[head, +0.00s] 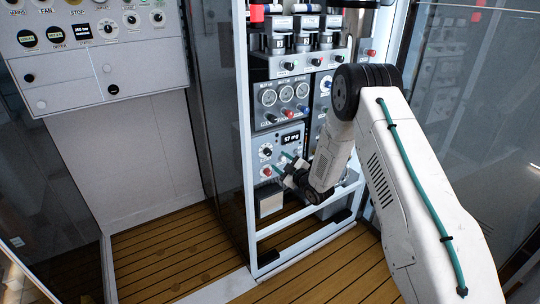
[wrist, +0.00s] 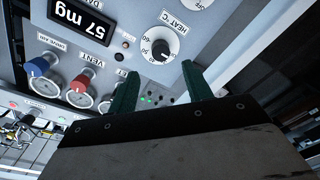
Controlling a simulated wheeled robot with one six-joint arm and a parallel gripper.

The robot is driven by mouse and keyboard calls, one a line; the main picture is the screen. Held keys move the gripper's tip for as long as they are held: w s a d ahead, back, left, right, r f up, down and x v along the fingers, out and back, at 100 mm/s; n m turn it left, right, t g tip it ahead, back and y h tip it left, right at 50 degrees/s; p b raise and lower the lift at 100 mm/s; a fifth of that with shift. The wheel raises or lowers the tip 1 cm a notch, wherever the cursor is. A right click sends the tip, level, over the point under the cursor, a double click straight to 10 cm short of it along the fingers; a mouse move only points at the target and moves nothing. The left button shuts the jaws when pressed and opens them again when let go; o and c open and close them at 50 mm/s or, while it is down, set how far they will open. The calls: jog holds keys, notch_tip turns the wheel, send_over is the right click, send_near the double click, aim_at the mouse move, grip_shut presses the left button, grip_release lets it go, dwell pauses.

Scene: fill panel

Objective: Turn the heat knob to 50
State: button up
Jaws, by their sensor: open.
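The heat knob (wrist: 160,46) is a round black knob on a white dial with tick marks, labelled HEAT °C in the wrist view. Its exact setting is too small to read. In the head view it appears to be the dial (head: 267,152) left of the 57 mg display (head: 291,139). My gripper (wrist: 160,74) is open, its two green fingers apart and empty. In the wrist view the knob lies just beyond the fingertips, roughly centred between them; I see no contact. In the head view my gripper (head: 281,163) is close in front of the lower panel.
Another dial (head: 266,171) sits below the heat knob. Red VENT (wrist: 81,88) and blue DRIVE AIR (wrist: 42,75) knobs are near the display. The cabinet's white frame post (head: 243,130) is close on the left. The floor in front is clear.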

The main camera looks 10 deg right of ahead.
aim_at(269, 153)
jog(key=x, duration=0.7)
jog(key=shift+w+a, duration=0.2)
jog(key=shift+w, duration=0.1)
jog(key=shift+f, duration=0.1)
jog(key=c, duration=1)
